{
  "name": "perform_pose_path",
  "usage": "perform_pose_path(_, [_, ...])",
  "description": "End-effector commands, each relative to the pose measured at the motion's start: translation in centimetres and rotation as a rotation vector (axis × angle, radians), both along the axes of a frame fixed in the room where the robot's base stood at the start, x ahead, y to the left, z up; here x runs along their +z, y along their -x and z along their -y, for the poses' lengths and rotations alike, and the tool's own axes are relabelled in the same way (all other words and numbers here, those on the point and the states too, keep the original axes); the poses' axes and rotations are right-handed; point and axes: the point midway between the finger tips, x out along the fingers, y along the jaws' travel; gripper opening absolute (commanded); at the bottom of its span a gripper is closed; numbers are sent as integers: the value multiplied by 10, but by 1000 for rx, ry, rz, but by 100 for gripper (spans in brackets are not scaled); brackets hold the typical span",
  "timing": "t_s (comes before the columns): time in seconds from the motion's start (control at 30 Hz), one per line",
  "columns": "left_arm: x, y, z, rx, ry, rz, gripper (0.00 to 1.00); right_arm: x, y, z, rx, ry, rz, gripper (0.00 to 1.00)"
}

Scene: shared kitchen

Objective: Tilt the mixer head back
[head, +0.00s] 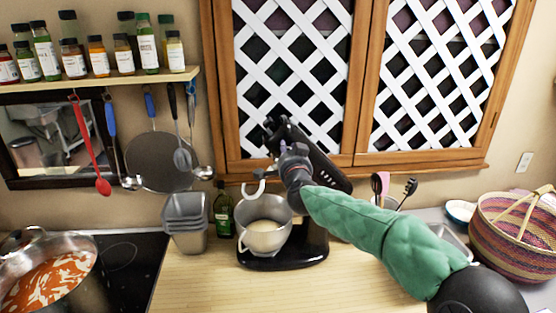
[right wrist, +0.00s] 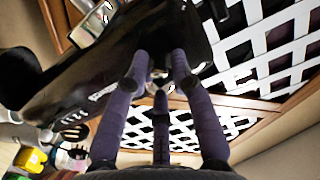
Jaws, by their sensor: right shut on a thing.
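The black stand mixer stands on the wooden counter, with its base (head: 285,259) under a metal bowl (head: 264,238). Its head (head: 322,168) is tilted up steeply and leans back toward the lattice cabinet. A pale dough hook (head: 254,189) hangs clear above the bowl. My right gripper (head: 283,157) is at the raised head. In the right wrist view its purple fingers (right wrist: 161,72) are shut on the black mixer head (right wrist: 110,60); the exact contact is partly hidden. My left gripper is not in view.
Metal containers (head: 186,222) and a dark bottle (head: 222,210) stand left of the mixer. A pot of red food (head: 52,275) sits on the stove. A striped basket (head: 512,222) is at the right. Lattice cabinet doors (head: 290,75) are close behind the head.

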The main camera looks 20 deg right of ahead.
Motion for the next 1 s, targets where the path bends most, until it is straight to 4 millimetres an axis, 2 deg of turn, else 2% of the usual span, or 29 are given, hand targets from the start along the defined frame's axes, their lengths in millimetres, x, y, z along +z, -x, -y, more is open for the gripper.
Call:
perform_pose_path(0.1, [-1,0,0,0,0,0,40,7,2,6,-4,-17,13,0])
perform_pose_path(0.57, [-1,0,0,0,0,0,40,5,2,6,2,-29,9,0])
perform_pose_path(0.6, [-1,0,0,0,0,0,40,5,2,6,2,-29,9,33])
perform_pose_path(0.67, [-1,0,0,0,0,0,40,5,2,6,3,-29,8,49])
perform_pose_path(1.0, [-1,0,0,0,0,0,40,4,2,6,2,-29,7,49])
